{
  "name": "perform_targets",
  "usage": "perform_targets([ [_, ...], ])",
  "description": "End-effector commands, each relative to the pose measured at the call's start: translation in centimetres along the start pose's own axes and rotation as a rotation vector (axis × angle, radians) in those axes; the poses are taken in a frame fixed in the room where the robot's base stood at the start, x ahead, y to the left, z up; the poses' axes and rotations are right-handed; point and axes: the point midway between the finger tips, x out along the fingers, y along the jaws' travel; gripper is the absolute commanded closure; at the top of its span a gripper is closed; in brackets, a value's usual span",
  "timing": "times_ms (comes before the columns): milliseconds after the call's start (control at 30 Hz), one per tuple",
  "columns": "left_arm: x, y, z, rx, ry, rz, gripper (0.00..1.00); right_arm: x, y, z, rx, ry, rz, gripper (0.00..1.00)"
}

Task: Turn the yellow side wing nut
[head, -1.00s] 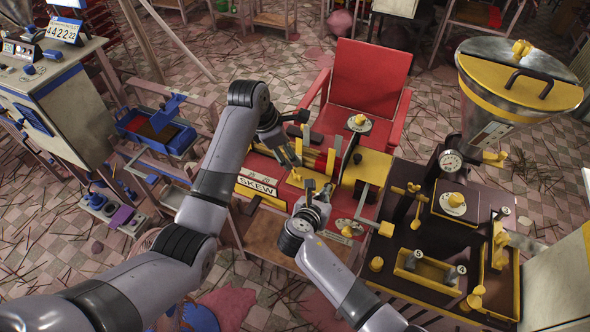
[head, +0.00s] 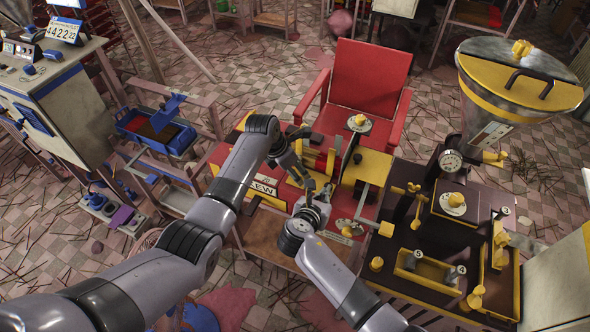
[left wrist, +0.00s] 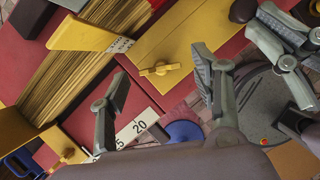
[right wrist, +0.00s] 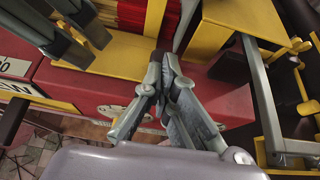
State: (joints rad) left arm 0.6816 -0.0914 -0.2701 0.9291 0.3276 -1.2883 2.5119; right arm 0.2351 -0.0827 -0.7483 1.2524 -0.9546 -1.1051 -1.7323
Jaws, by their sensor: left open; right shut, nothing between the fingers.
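A small yellow wing nut (left wrist: 160,68) sits on a yellow plate (left wrist: 190,25) of the red machine in the left wrist view. I cannot make it out in the head view. My left gripper (head: 305,172) is open. In the left wrist view its fingers (left wrist: 160,74) stand apart on either side of the wing nut, and I cannot tell whether they touch it. My right gripper (head: 317,188) is close beside it, shut and empty. In the right wrist view its fingertips (right wrist: 159,62) meet in front of the red machine (right wrist: 215,95).
A second yellow wing nut (left wrist: 70,155) shows low in the left wrist view, near a scale strip (left wrist: 135,130). A dark machine with yellow parts (head: 400,262) is to the right. A blue tray (head: 155,130) is at left.

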Motion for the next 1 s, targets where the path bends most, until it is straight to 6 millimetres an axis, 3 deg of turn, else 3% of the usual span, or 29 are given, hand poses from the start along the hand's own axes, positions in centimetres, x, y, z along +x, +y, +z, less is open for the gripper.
perform_targets([
  [200, 1.27, 0.01, 0.05, 0.0, -0.001, 0.0, 0.42, 0.05, -0.04, 0.0, 0.0, 0.0, -0.001, 1.0],
  [500, 1.42, -0.01, 0.03, 0.0, -0.001, 0.0, 0.42, 0.05, -0.04, -0.01, 0.0, 0.0, -0.001, 1.0],
  [1000, 1.41, -0.01, 0.01, 0.0, -0.001, 0.0, 0.75, 0.05, -0.04, -0.02, 0.0, 0.0, -0.001, 1.0],
])
